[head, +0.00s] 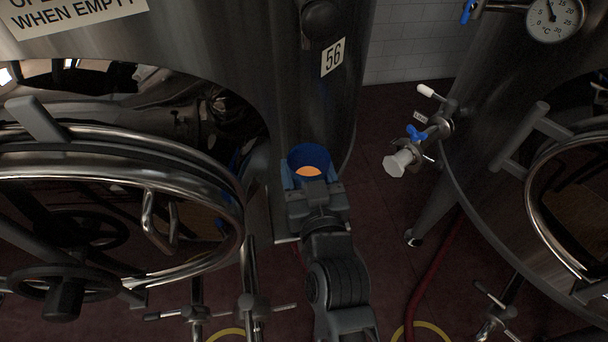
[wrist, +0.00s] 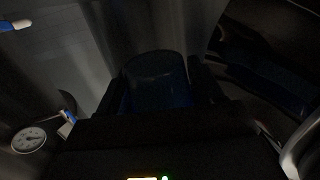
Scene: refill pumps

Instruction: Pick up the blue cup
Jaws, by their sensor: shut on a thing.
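The blue cup (head: 310,154) is in the middle of the head view, in front of the large steel tank. Its open top shows orange inside. My gripper (head: 312,184) is shut on the cup, with its fingers at the cup's sides. In the dark wrist view the cup (wrist: 156,82) stands between the two fingers of my gripper (wrist: 160,88). The lower part of the cup is hidden by my gripper in the head view, so I cannot see what is under it.
A steel tank (head: 215,35) with a round hatch wheel (head: 225,185) is close on the left. Another tank (head: 480,110) on the right has a blue-handled valve (head: 417,133) and a dial gauge (head: 553,16). Dark red floor (head: 385,235) lies between them, with a red hose (head: 432,265).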

